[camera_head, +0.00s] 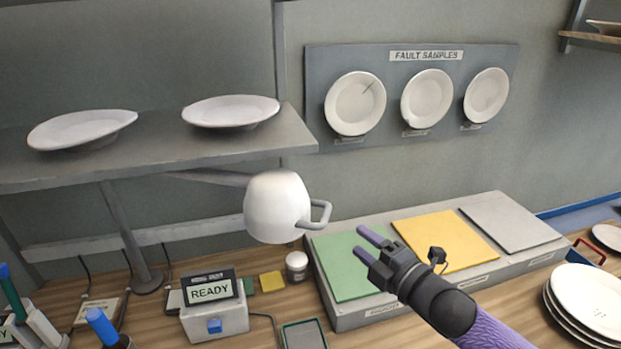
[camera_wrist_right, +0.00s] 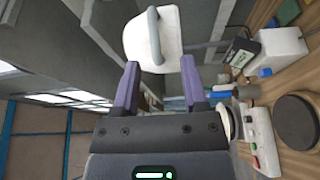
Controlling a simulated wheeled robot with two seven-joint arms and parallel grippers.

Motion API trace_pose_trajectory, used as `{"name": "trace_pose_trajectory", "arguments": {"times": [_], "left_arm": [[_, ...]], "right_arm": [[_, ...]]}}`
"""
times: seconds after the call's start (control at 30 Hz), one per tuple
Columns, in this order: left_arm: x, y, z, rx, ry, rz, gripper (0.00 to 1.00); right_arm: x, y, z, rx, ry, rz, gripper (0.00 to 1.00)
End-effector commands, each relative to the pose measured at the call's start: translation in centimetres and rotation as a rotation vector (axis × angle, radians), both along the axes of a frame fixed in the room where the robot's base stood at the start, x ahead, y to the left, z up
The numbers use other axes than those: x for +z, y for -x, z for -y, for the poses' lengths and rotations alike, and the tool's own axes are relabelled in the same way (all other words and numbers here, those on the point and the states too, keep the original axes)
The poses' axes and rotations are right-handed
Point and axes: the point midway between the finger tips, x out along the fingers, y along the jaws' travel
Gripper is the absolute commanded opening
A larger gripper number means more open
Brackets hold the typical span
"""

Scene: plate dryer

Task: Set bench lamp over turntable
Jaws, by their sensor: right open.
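The bench lamp's white shade (camera_head: 275,207) hangs from a grey arm (camera_head: 208,177) below the shelf, with a grey loop handle (camera_head: 321,214) on its right side. In the right wrist view the shade (camera_wrist_right: 167,38) and handle (camera_wrist_right: 154,35) are ahead, with the handle roughly in line with the gap between the fingers. My right gripper (camera_head: 359,240) is open and empty, right of and below the handle, apart from it. It also shows in the wrist view (camera_wrist_right: 159,64). A dark round disc, apparently the turntable (camera_wrist_right: 297,120), is at the wrist view's right edge. My left gripper is out of view.
A shelf (camera_head: 155,150) with two plates is above left of the lamp. Below stand a READY display box (camera_head: 214,312) and a small jar (camera_head: 297,266). A platform with green (camera_head: 345,280), yellow and grey pads lies under my right gripper. Stacked plates (camera_head: 590,300) are at right.

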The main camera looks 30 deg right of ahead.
Motion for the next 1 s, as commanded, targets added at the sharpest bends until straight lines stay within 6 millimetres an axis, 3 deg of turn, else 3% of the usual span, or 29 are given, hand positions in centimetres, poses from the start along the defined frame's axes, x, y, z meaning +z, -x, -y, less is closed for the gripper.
{"name": "trace_pose_trajectory", "arguments": {"times": [0.17, 0.4, 0.53, 0.7, 0.97, 1.0], "left_arm": [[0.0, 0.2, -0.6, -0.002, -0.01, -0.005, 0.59], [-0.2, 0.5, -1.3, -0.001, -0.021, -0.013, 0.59], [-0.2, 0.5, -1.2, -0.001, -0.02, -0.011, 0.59], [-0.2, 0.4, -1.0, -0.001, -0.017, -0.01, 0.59], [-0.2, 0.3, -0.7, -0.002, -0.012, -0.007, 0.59], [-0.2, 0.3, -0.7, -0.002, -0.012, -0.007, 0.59]], "right_arm": [[0.7, -1.6, -0.5, 0.01, 0.011, 0.016, 0.55], [0.8, -6.6, -1.2, 0.006, 0.008, 0.015, 0.55], [0.8, -8.5, -1.5, 0.007, 0.008, 0.013, 0.55], [0.8, -9.7, -1.7, 0.007, 0.009, 0.011, 0.55], [0.8, -9.8, -1.7, 0.007, 0.008, 0.01, 0.55], [0.8, -9.8, -1.7, 0.007, 0.009, 0.01, 0.51]]}}
